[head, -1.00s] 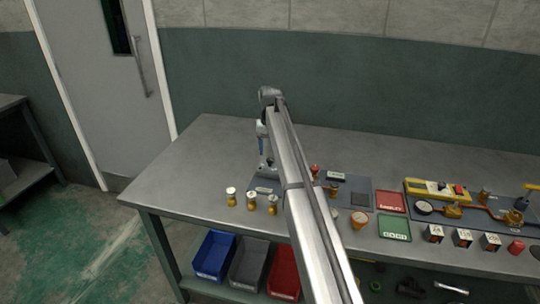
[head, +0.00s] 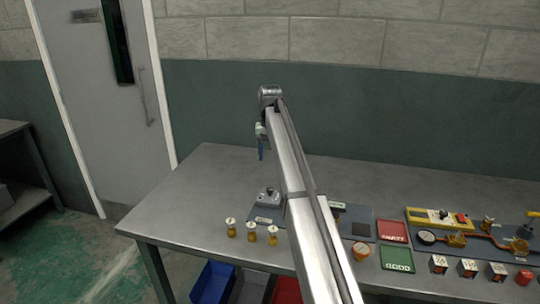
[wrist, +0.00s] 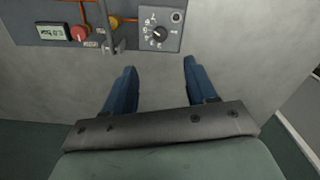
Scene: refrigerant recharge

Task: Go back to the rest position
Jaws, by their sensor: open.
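My gripper (head: 261,152) hangs above the back left part of the workbench (head: 190,190), with its blue fingers pointing down. In the wrist view my gripper (wrist: 160,68) is open, its two blue fingers wide apart. Only bare grey bench top shows between them. A grey fixture (head: 268,197) stands on the bench below my gripper, apart from it. In the wrist view a grey box with a dial (wrist: 158,33) lies beyond the fingertips. My arm hides part of the bench behind it in the head view.
Several small brass cylinders with white tops (head: 251,231) stand near the front edge. A red tray (head: 392,232) and a green tray (head: 397,258) lie right of my arm. A yellow device (head: 437,217) and copper pipework are farther right. The bench's left part is clear.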

